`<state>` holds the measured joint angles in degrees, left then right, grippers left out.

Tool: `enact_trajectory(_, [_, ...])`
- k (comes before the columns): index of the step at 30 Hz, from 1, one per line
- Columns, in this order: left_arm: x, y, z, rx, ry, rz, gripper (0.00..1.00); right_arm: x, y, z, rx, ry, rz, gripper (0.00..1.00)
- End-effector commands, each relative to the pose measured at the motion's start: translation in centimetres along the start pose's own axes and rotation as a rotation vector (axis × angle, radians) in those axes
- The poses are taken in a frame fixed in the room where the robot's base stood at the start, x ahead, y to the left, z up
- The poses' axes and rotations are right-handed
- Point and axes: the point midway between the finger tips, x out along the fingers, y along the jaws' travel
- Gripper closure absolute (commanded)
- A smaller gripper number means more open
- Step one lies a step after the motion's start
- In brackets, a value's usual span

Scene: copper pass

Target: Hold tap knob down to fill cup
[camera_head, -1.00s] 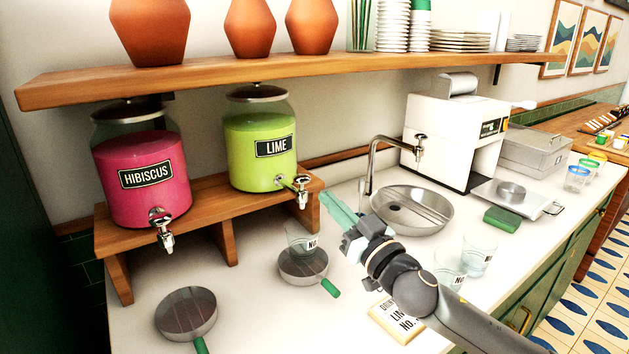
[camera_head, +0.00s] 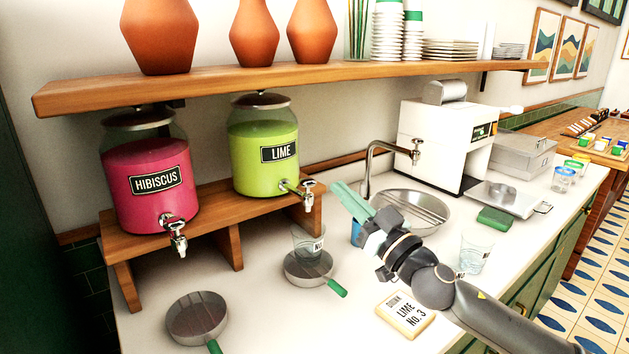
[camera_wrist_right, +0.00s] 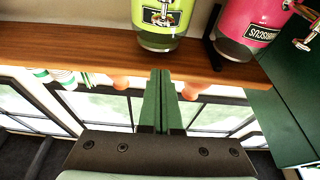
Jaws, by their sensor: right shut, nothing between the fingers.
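The lime dispenser (camera_head: 262,150) stands on a wooden riser, and its tap knob (camera_head: 308,184) is at the lower right of the jar. A clear cup (camera_head: 308,243) stands upright below this tap on a round metal drip tray (camera_head: 300,270) with a green handle; it looks empty. My right gripper (camera_head: 340,187) is shut and empty, its green fingers pointing up and left, just right of the tap in the head view and apparently apart from it. In the right wrist view the shut fingers (camera_wrist_right: 161,75) point toward the lime dispenser (camera_wrist_right: 163,38). My left gripper is not in view.
The hibiscus dispenser (camera_head: 150,190) stands left, with another drip tray (camera_head: 197,318) below. A card reading LIME NO. 3 (camera_head: 405,315) lies on the counter. A sink (camera_head: 425,208), a glass (camera_head: 476,250) and a green sponge (camera_head: 496,218) are right. A shelf (camera_head: 300,76) runs overhead.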

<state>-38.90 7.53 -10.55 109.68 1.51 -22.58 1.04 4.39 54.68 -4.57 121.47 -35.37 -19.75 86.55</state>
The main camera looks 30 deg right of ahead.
Motion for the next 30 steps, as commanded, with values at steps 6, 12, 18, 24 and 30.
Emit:
enact_trajectory(6, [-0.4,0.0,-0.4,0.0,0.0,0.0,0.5,1.0,0.1,-0.2,0.0,0.002,0.001,1.0])
enact_trajectory(12, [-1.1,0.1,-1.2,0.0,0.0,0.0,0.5,3.4,0.1,-0.4,0.0,0.003,0.002,1.0])
enact_trajectory(18, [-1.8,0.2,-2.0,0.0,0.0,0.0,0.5,6.2,0.1,-0.4,0.0,0.003,0.003,1.0])
enact_trajectory(24, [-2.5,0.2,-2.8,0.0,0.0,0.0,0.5,9.2,0.0,-0.4,0.002,0.003,0.002,1.0])
enact_trajectory(30, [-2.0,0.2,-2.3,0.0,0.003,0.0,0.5,9.3,0.0,2.2,0.0,-0.003,0.001,1.0])
